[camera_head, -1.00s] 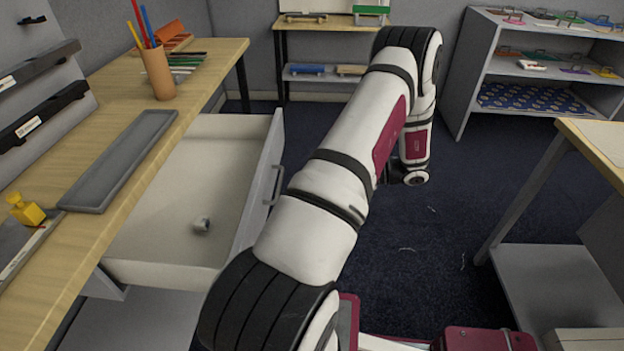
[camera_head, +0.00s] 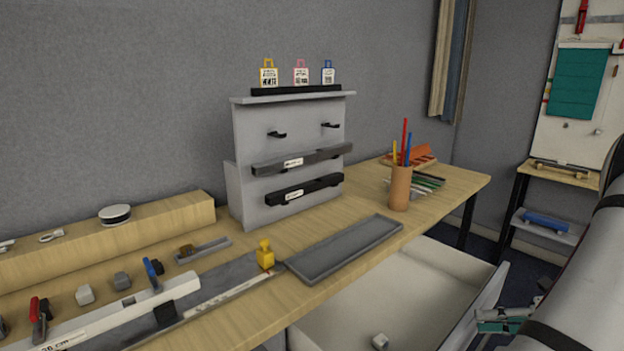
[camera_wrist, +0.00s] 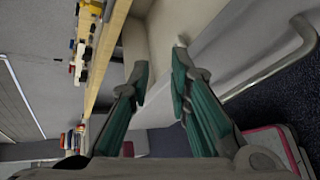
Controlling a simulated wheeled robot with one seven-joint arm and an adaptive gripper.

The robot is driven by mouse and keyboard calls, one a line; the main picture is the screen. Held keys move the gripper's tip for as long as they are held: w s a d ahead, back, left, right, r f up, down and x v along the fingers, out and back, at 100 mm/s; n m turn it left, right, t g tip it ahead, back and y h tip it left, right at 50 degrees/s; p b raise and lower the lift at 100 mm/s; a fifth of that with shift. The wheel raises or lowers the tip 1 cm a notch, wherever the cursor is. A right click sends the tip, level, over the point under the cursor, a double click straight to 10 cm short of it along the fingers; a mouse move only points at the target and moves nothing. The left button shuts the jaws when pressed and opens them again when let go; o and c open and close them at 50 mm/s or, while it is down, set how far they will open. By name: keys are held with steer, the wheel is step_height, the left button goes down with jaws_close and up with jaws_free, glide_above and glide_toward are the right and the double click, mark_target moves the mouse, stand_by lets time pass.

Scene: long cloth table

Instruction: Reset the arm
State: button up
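My arm (camera_head: 585,290) fills the right edge of the head view. My gripper (camera_head: 505,322) shows in part there, low beside the front of the open drawer (camera_head: 440,262). In the wrist view, my gripper (camera_wrist: 160,62) has two teal fingers spread apart with nothing between them. The drawer (camera_wrist: 215,55) and its bar handle (camera_wrist: 302,40) lie beyond and to the right of the fingers. I see no contact with the drawer.
A small light object (camera_head: 380,341) lies in the drawer. The wooden table (camera_head: 250,300) above it holds a grey tray (camera_head: 345,248), a pencil cup (camera_head: 400,188), a yellow figure (camera_head: 265,255) and a grey stand (camera_head: 285,140). A low shelf (camera_head: 545,228) stands at the back right.

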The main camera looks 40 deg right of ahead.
steer(key=w+a+r+n+g+y+p, duration=0.1)
steer(key=w+a+r+n+g, duration=0.4)
steer(key=w+a+r+n, duration=0.4)
steer(key=w+a+r+n+g+p, duration=0.2)
steer(key=w+a+r+n+g, duration=0.2)
steer(key=a+r+n, duration=0.55)
steer(key=s+a+r+n+h+p, duration=0.1)
steer(key=s+a+r+n+h, duration=0.2)
steer(key=a+n, duration=0.8)
steer(key=s+a+r+n+t+h+p, duration=0.1)
steer(key=s+a+r+n+h, duration=0.3)
steer(key=a+n, duration=0.7)
steer(key=shift+s+r+n+p, duration=0.3)
steer(key=shift+s+n+p, duration=0.45)
steer(key=shift+n, duration=1.2)
